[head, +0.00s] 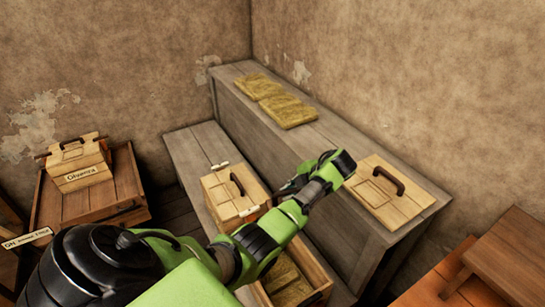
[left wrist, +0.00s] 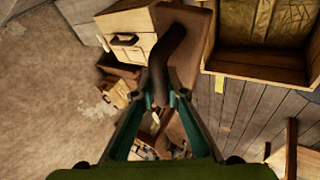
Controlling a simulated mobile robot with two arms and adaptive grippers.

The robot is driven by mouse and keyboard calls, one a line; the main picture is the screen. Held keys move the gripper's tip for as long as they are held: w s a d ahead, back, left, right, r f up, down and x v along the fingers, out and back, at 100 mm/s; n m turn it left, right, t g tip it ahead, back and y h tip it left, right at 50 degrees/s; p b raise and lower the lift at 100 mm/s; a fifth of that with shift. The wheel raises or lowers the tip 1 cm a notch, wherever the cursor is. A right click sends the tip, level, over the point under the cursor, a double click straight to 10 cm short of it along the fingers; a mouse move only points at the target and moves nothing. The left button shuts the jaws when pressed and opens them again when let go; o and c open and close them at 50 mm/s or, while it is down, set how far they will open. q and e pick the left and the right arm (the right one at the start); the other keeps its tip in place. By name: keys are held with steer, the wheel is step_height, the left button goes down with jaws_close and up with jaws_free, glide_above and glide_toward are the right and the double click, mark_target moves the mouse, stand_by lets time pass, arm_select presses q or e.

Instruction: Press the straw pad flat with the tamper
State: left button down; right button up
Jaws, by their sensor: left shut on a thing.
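My left gripper (head: 293,184) is above the low bench, near the light box with a dark handle. In the left wrist view my left gripper (left wrist: 166,98) is shut on a dark curved handle (left wrist: 166,50), which looks like the tamper's. A brown wooden slab shows behind it; I cannot tell if they are joined. A straw pad (head: 288,283) lies in an open wooden crate (head: 318,277), partly hidden by my arm; the pad also shows in the wrist view (left wrist: 262,22). My right gripper is out of view.
Two straw pads (head: 288,110) lie on the high bench (head: 335,145), which also bears a light board with a dark handle (head: 378,197). The light box (head: 233,197) stands beside the crate. A labelled box (head: 80,165) sits on a crate at left.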

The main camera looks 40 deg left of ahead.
arm_select(q)
steer(key=s+f+n+g+p, duration=0.1)
steer(key=s+f+n+g, duration=0.15)
steer(key=s+f, duration=0.7)
steer(key=shift+t, duration=0.35)
steer(key=f+b, duration=0.5)
steer(key=f, duration=0.2)
steer(key=w+f+b, duration=0.1)
steer(key=f+b, duration=0.4)
steer(key=f, duration=0.1)
steer(key=f+b, duration=0.6)
steer(key=f, duration=0.1)
steer(key=shift+w+d+f, duration=0.15)
steer(key=shift+d+f, duration=0.15)
steer(key=shift+f, duration=0.05)
steer(key=shift+f+b, duration=0.5)
steer(key=shift+f, duration=0.2)
